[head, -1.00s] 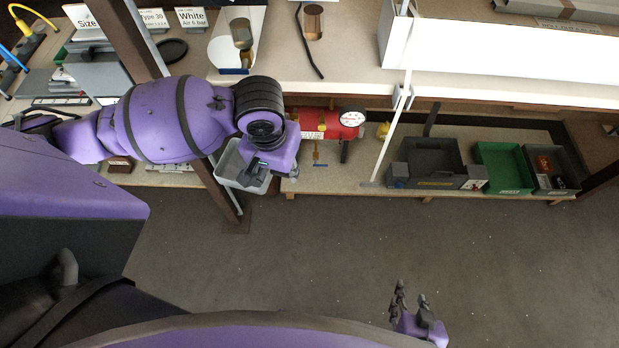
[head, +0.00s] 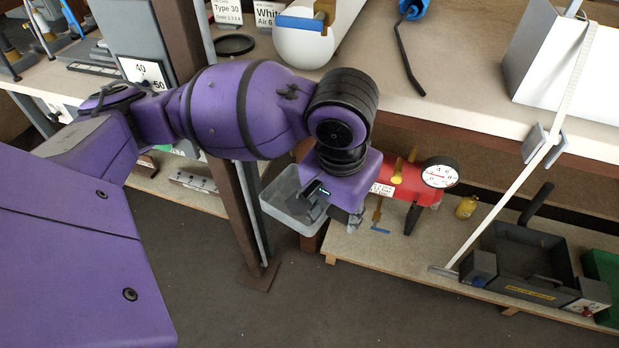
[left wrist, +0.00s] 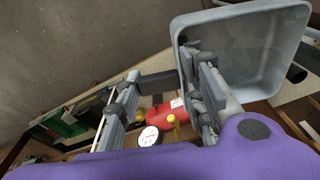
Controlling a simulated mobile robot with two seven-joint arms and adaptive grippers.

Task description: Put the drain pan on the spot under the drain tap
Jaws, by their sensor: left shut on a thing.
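The drain pan (head: 284,207) is a pale grey, open tray with rounded corners. My left gripper (head: 322,200) is shut on its wall and holds it in front of the lower shelf, left of the red tank (head: 398,180). In the left wrist view the pan (left wrist: 270,45) fills the upper right, beside the gripper's fingers (left wrist: 165,95). A brass tap with a blue handle (head: 379,229), which looks like the drain tap, hangs below the tank, to the right of the pan. I cannot make out a marked spot under it. My right gripper is out of view.
A brown post (head: 236,205) stands left of the pan. The lower shelf (head: 352,250) has bare board in front of the tank. A white slanted rod (head: 510,190) and a dark grey tray (head: 520,262) are further right. The workbench (head: 465,95) overhangs the tank.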

